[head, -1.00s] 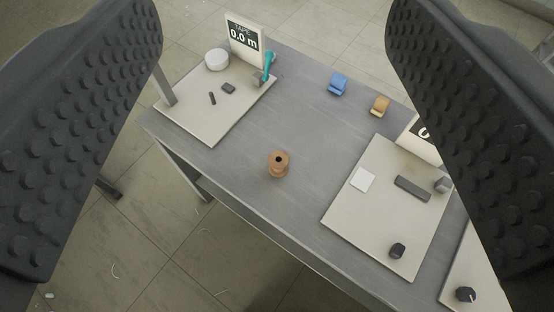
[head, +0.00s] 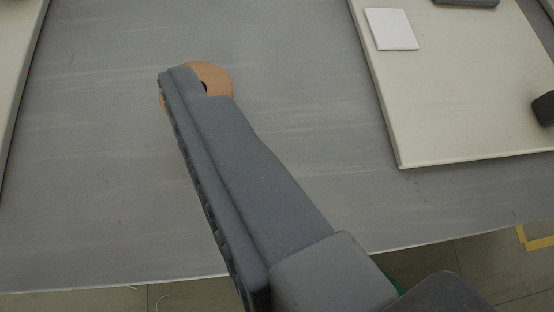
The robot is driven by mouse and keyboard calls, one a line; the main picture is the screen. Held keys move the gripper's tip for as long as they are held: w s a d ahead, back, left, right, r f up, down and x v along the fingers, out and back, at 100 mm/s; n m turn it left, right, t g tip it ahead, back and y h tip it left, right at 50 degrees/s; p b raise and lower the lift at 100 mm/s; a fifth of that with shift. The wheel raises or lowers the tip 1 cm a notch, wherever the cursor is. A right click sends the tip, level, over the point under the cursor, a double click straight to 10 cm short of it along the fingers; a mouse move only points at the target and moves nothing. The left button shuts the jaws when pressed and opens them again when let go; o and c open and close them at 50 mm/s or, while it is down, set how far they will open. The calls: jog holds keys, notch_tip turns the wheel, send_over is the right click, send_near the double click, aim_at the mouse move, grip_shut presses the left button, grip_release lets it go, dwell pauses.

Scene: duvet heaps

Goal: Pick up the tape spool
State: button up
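The tape spool is an orange-brown round piece (head: 216,79) on the grey table, in the upper left part of the head view. A dark patch, perhaps its centre hole, shows at its lower edge. One grey finger of my gripper (head: 182,82) reaches up from the lower right, and its tip covers the left and lower part of the spool. The ribbed pad side of this finger faces left. The other finger cannot be made out. Whether the finger touches the spool or is only in front of it cannot be told.
A cream board (head: 440,110) lies on the table at the right, with a white square (head: 391,29) and dark items on it. Another pale board edge (head: 18,70) shows at the left. The grey table (head: 90,150) is clear between them; its front edge runs along the bottom.

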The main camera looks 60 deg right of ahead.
jog(key=h, duration=0.2)
send_near(215, 81)
jog(key=a, duration=0.2)
jog(key=shift+g, duration=0.4)
jog(key=x, duration=0.7)
jog(key=shift+w+d, duration=0.25)
jog(key=shift+d, duration=0.1)
jog(key=shift+x, duration=2.65)
jog(key=shift+a, duration=0.2)
jog(key=c, duration=1.1)
